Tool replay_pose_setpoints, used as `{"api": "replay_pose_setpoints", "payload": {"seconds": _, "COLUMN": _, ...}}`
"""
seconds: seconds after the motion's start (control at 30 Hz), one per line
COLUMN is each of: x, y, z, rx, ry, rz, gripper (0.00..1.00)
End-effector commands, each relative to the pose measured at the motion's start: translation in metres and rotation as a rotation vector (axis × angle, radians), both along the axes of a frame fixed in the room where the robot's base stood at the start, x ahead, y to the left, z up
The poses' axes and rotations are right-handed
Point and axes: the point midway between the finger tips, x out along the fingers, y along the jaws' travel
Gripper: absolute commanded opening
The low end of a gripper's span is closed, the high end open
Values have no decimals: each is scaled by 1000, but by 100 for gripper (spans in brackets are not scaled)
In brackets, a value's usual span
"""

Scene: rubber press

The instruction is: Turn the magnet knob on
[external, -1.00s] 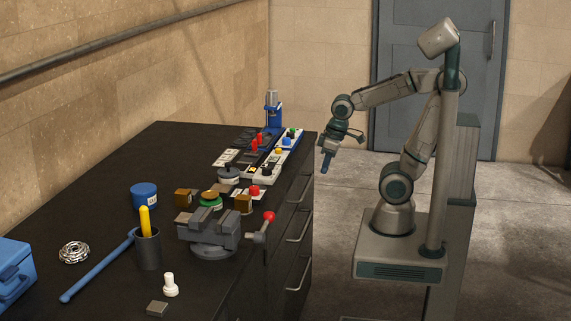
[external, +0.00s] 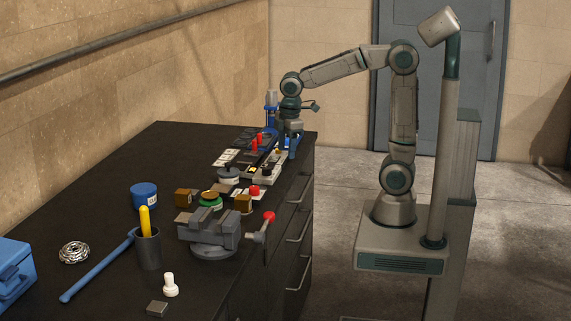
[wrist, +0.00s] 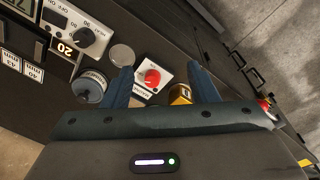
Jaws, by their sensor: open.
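A red knob (wrist: 152,77) sits on a small white plate in the wrist view, and shows in the external view (external: 254,190). A light grey control box (wrist: 92,50) with a dark dial (wrist: 82,38) and ON/OFF lettering is at the wrist view's upper left. It is partly visible in the external view (external: 266,174). My gripper (external: 290,156) is over the bench's far right part, fingers pointing down. In the wrist view its open fingers (wrist: 160,74) frame the red knob, with nothing held; the height gap is unclear.
A vise (external: 210,232) with a red-tipped handle stands nearer on the bench. A grey round container (wrist: 89,86) and a yellow-brown block (wrist: 180,94) flank the red knob. Free floor (external: 340,230) lies right of the bench.

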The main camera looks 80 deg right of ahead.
Motion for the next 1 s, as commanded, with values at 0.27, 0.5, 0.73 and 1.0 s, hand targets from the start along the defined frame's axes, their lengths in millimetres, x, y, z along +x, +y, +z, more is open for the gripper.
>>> {"api": "replay_pose_setpoints", "payload": {"seconds": 0.27, "x": 79, "y": 24, "z": 13, "rx": 6, "ry": 110, "rz": 450, "gripper": 53}}
{"api": "replay_pose_setpoints", "payload": {"seconds": 0.5, "x": 108, "y": 33, "z": 11, "rx": 28, "ry": 145, "rz": 647, "gripper": 53}}
{"api": "replay_pose_setpoints", "payload": {"seconds": 0.73, "x": 109, "y": 34, "z": -8, "rx": 31, "ry": 153, "rz": 666, "gripper": 53}}
{"api": "replay_pose_setpoints", "payload": {"seconds": 1.0, "x": 105, "y": 35, "z": -63, "rx": 31, "ry": 153, "rz": 665, "gripper": 53}}
